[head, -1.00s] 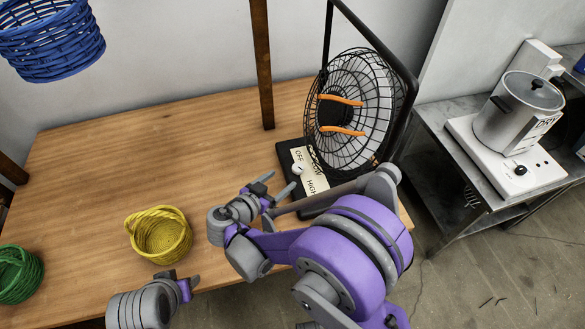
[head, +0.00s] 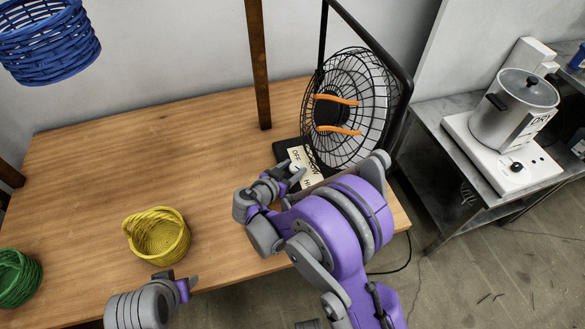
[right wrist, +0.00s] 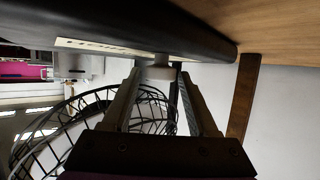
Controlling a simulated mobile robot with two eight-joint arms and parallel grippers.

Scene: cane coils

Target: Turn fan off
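The fan (head: 346,108) stands at the right end of the wooden table, with a black wire cage and orange strips. Its black base carries a pale label (head: 296,155) with "OFF" readable and the rest partly covered. My right gripper (head: 291,173) is at the front of this base. In the right wrist view a pale knob (right wrist: 158,72) sits between the two spread fingertips of this gripper (right wrist: 158,80). I cannot tell whether they touch it. My left gripper (head: 179,279) is low at the table's front edge, its fingers apart and empty.
A yellow basket (head: 160,237) stands on the table (head: 105,170) left of my right gripper. A green coil basket (head: 18,278) is at the left, and a blue basket (head: 45,40) is at upper left. A pot (head: 514,108) on a hotplate stands on a metal table.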

